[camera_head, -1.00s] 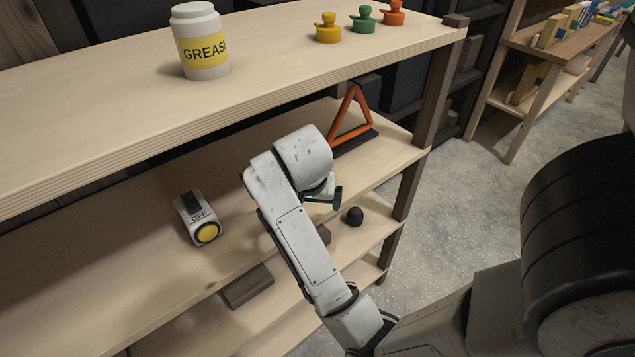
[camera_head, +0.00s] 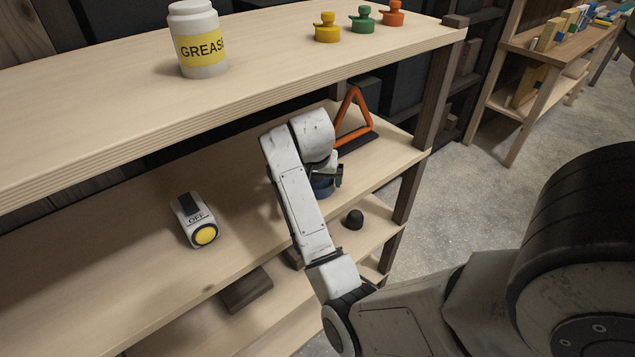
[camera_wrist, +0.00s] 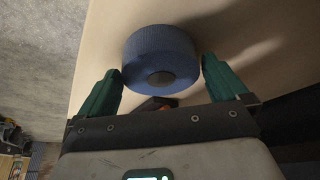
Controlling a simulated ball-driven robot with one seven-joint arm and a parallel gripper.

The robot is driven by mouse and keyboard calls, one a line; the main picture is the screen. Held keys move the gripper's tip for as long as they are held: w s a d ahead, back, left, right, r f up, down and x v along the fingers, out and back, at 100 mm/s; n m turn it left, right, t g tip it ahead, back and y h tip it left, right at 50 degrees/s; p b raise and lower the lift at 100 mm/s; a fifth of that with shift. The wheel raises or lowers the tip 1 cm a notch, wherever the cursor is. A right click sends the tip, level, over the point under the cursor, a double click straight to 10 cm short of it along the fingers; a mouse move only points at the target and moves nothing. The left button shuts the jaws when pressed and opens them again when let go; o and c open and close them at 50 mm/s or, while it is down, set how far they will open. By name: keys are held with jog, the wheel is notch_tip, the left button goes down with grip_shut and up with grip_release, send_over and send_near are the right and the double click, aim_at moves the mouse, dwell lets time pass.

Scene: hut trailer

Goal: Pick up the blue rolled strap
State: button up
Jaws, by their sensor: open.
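The blue rolled strap (camera_wrist: 163,50) is a round blue roll with a dark centre, lying on the pale wooden shelf board. In the wrist view it sits between and just ahead of the two green fingertips. My gripper (camera_wrist: 162,85) is open, one finger on each side of the roll, with no clear contact. In the head view the strap (camera_head: 322,187) is mostly hidden behind my gripper (camera_head: 338,176) and arm; only a bit of blue shows on the middle shelf.
An orange triangular frame (camera_head: 354,131) stands behind my gripper on the same shelf. A white OFF switch box (camera_head: 196,220) with a yellow button is to the left. The upper shelf (camera_head: 130,112) overhangs, carrying a grease jar (camera_head: 198,42). A black knob (camera_head: 354,218) sits lower down.

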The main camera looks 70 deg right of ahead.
jog(key=shift+d+f, duration=0.25)
jog(key=shift+f, duration=0.3)
jog(key=shift+c, duration=0.4)
jog(key=c, duration=0.8)
jog(key=shift+c, duration=0.2)
